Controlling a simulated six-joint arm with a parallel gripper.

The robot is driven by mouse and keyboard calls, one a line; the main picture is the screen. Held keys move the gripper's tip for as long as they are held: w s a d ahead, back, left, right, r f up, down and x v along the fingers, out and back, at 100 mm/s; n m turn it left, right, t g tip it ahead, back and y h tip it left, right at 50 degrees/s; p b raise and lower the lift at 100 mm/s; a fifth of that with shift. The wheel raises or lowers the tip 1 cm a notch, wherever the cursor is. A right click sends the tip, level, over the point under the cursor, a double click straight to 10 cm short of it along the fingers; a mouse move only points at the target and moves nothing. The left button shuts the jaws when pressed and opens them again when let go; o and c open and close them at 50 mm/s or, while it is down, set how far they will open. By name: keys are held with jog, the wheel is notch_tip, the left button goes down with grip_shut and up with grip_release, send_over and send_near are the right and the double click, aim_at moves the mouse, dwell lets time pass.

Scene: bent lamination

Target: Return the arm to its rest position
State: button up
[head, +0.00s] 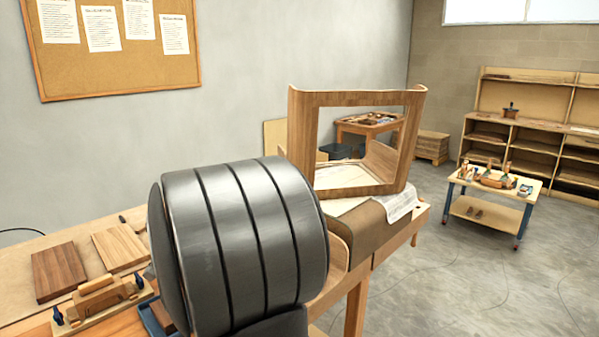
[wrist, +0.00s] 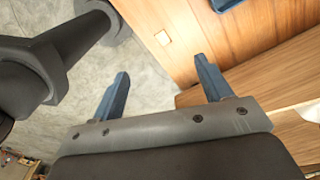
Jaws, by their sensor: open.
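My gripper (wrist: 161,66) shows in the wrist view with its two blue fingers wide apart and nothing between them. It hangs over the edge of the wooden workbench (wrist: 255,50), with bare concrete floor on the left side of the view. In the head view a large dark grey ribbed part of my arm fills the middle and hides much of the bench. My gripper cannot be seen there.
A bent-wood frame (head: 300,140) stands on the bench behind my arm. Two wooden boards (head: 60,271) and a wooden clamping jig (head: 100,300) lie at the left. A small tool cart (head: 500,215) and shelves (head: 535,150) stand far right, with open floor around.

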jog(key=shift+s+a+f+n, duration=0.15)
jog(key=shift+s+f+n, duration=0.1)
jog(key=shift+s+n, duration=0.35)
jog(key=shift+s+a+f+n, duration=0.15)
jog(key=shift+s+f+n, duration=0.1)
jog(key=shift+s+n, duration=0.4)
jog(key=shift+s+a+f+n, duration=0.2)
jog(key=shift+s+n, duration=0.25)
jog(key=shift+n, duration=0.3)
jog(key=o, duration=0.6)
jog(key=shift+o, duration=0.2)
jog(key=s+a+r+n, duration=0.3)
jog(key=s+a+n, duration=0.4)
jog(key=a+n, duration=0.3)
jog(key=s+a+r+n, duration=0.4)
jog(key=s+a+n, duration=0.35)
jog(key=a, duration=0.55)
jog(key=shift+n, duration=0.25)
jog(key=f, duration=0.9)
jog(key=shift+w+f, duration=0.25)
jog(key=shift+f, duration=0.1)
jog(key=shift+r, duration=0.15)
